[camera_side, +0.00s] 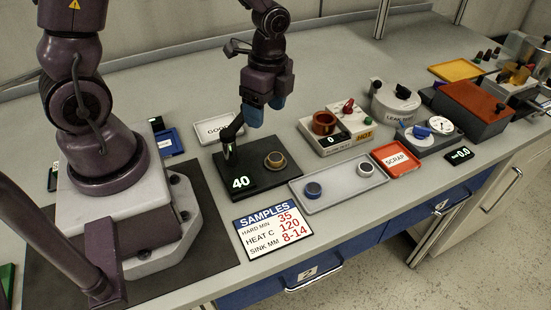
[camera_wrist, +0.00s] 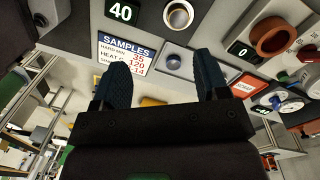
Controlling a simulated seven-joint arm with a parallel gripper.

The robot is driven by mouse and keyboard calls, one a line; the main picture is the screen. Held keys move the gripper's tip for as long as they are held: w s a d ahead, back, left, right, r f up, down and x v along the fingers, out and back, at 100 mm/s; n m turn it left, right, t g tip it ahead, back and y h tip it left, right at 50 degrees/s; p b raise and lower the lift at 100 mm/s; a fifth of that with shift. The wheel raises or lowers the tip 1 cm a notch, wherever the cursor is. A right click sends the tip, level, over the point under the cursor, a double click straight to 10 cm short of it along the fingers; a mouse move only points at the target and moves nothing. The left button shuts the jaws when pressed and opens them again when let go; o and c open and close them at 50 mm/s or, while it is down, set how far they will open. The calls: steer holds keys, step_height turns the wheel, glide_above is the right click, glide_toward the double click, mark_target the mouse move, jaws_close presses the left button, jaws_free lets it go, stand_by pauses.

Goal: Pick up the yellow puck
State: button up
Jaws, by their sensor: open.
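The yellow puck, a tan-yellow ring-like disc with a darker centre (camera_side: 274,159), sits on the right part of the dark tester plate (camera_side: 240,185), whose display reads 40. In the wrist view the puck (camera_wrist: 179,15) shows at the top edge, beyond the fingertips. My gripper (camera_side: 264,110) hangs above and behind the puck in the side view, clear of it. Its blue fingers are apart, with nothing held between them, in the wrist view (camera_wrist: 162,75).
A grey tray (camera_side: 340,190) beside the tester holds a blue puck (camera_side: 314,190) and a whitish puck (camera_side: 366,169). The tester's upright arm (camera_side: 230,140) stands left of the yellow puck. A heater with a red-brown cup (camera_side: 324,122), a red scrap tray (camera_side: 397,158) and a GOOD tray (camera_side: 218,130) are nearby.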

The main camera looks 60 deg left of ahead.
mark_target(275, 157)
steer(key=f+m, duration=0.2)
steer(key=f, duration=0.2)
steer(key=w+f+m, duration=0.1)
steer(key=f+m, duration=0.1)
steer(key=f, duration=0.3)
steer(key=w+f+m+t, duration=0.1)
steer(key=f, duration=0.3)
steer(key=shift+f+m, duration=0.35)
steer(key=shift+m, duration=0.05)
steer(key=c, duration=1.1)
steer(key=shift+r, duration=0.15)
